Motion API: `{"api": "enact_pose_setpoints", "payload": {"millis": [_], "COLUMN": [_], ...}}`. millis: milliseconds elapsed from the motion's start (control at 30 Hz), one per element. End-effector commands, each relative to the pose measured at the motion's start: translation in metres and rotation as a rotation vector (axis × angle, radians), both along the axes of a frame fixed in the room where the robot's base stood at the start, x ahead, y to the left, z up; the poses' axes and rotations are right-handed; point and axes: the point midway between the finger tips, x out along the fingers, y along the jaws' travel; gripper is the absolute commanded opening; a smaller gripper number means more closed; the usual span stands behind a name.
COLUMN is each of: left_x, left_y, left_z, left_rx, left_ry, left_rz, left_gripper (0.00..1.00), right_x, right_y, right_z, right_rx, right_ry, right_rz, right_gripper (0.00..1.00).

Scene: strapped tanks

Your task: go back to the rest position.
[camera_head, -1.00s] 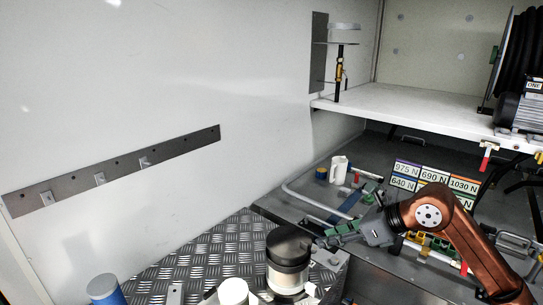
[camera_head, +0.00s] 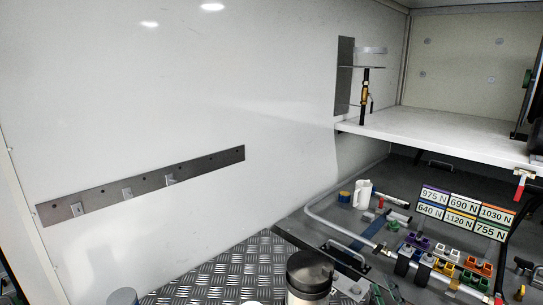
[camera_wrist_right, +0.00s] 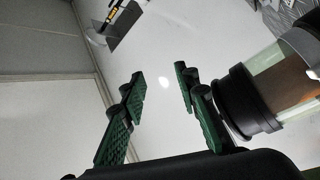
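My right gripper (camera_wrist_right: 161,88) shows in the right wrist view with its two green-padded fingers apart and nothing between them. A cylinder with a black band (camera_wrist_right: 240,103) stands close beside its right finger in that view; I cannot tell whether they touch. In the head view only a small green part at the bottom edge, right of the dark-lidded cylinder (camera_head: 308,274), looks like this gripper. My left gripper is in neither view.
A ridged metal floor plate (camera_head: 215,275) lies along the white wall. A grey cylinder top (camera_head: 123,297) shows at the bottom left. At right are a white jug (camera_head: 362,194), force labels (camera_head: 464,212), coloured blocks (camera_head: 446,254) and a white shelf (camera_head: 440,136).

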Motion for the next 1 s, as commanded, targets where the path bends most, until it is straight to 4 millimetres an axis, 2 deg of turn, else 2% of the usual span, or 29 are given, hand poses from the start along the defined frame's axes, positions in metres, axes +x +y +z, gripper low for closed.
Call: {"api": "enact_pose_setpoints", "payload": {"millis": [33,100,167,300,467,600,700,800,1000], "left_x": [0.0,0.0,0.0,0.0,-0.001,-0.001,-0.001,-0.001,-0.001], "left_y": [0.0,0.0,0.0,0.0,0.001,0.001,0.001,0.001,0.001], "left_z": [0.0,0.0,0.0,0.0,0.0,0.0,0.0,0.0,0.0], "left_rx": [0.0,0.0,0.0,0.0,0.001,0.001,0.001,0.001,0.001], "left_ry": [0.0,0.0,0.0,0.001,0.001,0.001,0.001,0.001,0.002], "left_rz": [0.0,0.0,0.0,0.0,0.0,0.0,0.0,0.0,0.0], "left_gripper": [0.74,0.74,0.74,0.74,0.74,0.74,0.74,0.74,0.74], "right_x": [-0.006,-0.015,-0.026,-0.062,-0.12,-0.179,-0.219,-0.252,-0.31], "right_y": [-0.015,-0.034,-0.048,-0.071,-0.083,-0.08,-0.074,-0.066,-0.049], "right_z": [-0.028,-0.066,-0.098,-0.174,-0.254,-0.314,-0.344,-0.366,-0.394], "right_rx": [0.067,0.154,0.223,0.371,0.521,0.636,0.7,0.748,0.824], "right_ry": [0.073,0.176,0.262,0.467,0.701,0.903,1.026,1.125,1.292], "right_rz": [-0.045,-0.107,-0.159,-0.271,-0.387,-0.48,-0.53,-0.568,-0.625], "right_gripper": [0.29,0.29,0.29,0.29,0.29,0.29,0.29,0.29,0.29]}}
